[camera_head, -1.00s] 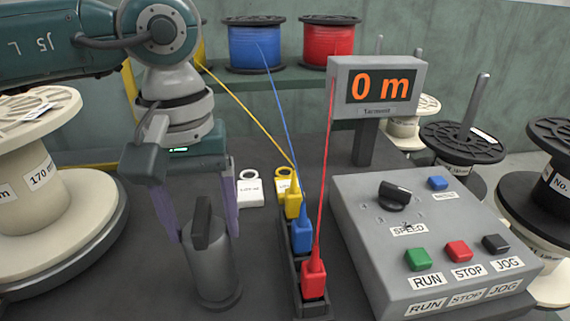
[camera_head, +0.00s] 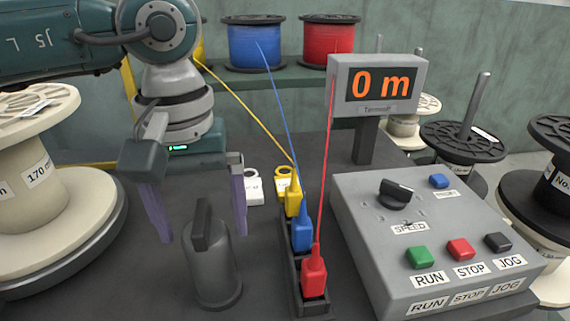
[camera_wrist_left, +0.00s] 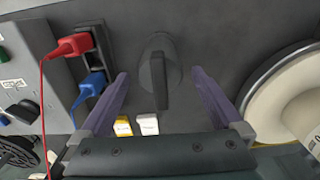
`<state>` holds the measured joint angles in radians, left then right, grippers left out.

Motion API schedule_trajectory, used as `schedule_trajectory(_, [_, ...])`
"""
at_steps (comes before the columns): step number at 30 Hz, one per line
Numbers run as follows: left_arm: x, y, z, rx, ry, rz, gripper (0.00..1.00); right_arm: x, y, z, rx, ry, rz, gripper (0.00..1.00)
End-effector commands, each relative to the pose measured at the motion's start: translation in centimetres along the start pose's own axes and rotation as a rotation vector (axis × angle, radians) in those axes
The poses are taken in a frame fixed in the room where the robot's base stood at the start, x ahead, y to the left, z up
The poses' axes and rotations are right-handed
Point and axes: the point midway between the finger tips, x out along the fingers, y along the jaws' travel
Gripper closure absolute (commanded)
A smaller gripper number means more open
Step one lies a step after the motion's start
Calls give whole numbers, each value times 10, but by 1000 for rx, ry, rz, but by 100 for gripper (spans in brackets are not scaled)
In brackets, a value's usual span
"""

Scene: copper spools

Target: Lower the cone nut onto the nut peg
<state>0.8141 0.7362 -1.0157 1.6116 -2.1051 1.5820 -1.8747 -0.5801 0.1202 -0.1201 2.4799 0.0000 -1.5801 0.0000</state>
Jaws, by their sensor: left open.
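The cone nut (camera_head: 216,268), a grey tapered body with a dark upright grip bar on top, stands upright on the dark table. It also shows in the left wrist view (camera_wrist_left: 158,72), seen from above. No bare nut peg shows; any peg under the cone nut is hidden. My left gripper (camera_head: 203,238) is open, its two purple fingers standing apart on either side of the cone nut. In the left wrist view, my left gripper (camera_wrist_left: 160,73) shows a gap between each finger and the grip bar. My right gripper is not in view.
A cable strip with yellow, blue and red plugs (camera_head: 314,278) lies close right of the cone nut. A grey control box (camera_head: 400,255) stands farther right. A large cream spool (camera_head: 75,215) is at left. White and yellow tags (camera_head: 250,190) lie behind.

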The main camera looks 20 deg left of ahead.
Motion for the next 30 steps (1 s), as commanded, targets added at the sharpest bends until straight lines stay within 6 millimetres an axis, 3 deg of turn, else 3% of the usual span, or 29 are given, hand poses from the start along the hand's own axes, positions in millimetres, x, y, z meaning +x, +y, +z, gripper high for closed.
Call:
schedule_trajectory(7, [-10,0,0,1,1,2,0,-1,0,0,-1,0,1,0])
schedule_trajectory(15, [-64,0,-1,0,4,2,0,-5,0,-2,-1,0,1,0])
schedule_trajectory(21, [-92,0,0,0,1,1,0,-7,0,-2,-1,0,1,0])
schedule_trajectory(30, [-100,0,0,-1,0,-1,0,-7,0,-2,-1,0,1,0])
